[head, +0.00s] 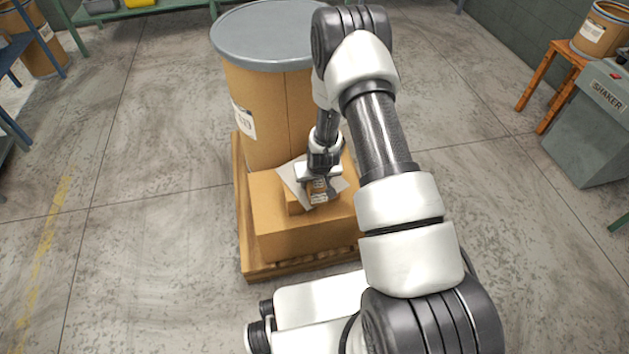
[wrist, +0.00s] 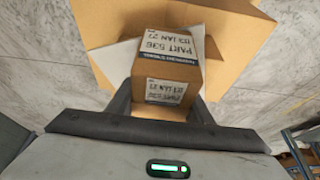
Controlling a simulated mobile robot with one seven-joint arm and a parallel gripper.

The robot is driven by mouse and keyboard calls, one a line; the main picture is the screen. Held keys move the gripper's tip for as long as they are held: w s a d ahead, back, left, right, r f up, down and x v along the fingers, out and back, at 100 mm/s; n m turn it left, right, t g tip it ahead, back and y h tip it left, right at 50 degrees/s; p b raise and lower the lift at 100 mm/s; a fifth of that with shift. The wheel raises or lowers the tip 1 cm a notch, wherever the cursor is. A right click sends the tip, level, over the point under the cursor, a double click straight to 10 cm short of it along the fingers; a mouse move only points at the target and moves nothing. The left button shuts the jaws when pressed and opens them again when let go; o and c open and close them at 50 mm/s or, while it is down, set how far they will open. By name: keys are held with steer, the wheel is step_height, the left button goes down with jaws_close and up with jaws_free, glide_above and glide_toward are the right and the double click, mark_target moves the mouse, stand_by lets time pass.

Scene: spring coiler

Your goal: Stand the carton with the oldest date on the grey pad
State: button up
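A small brown carton (wrist: 164,66) with white labels lies between my gripper's two dark fingers (wrist: 163,105) in the wrist view. One label seems to read "PART 53E, 03 JAN 23"; the smaller label on its near face is hard to read. The fingers flank the carton closely; I cannot tell if they press on it. In the head view my gripper (head: 318,176) points down at the labelled carton (head: 318,190), over a large brown box (head: 300,238). A pale grey-white sheet (head: 290,176) lies askew under the carton; I cannot tell if it is the pad.
The large box stands on a wooden pallet (head: 246,215) in front of a tall drum (head: 270,120) with a grey lid. A grey shaker machine (head: 590,135) and an orange stool (head: 550,85) are at right.

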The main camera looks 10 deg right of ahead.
steer(key=o, duration=0.4)
steer(key=shift+c, duration=0.2)
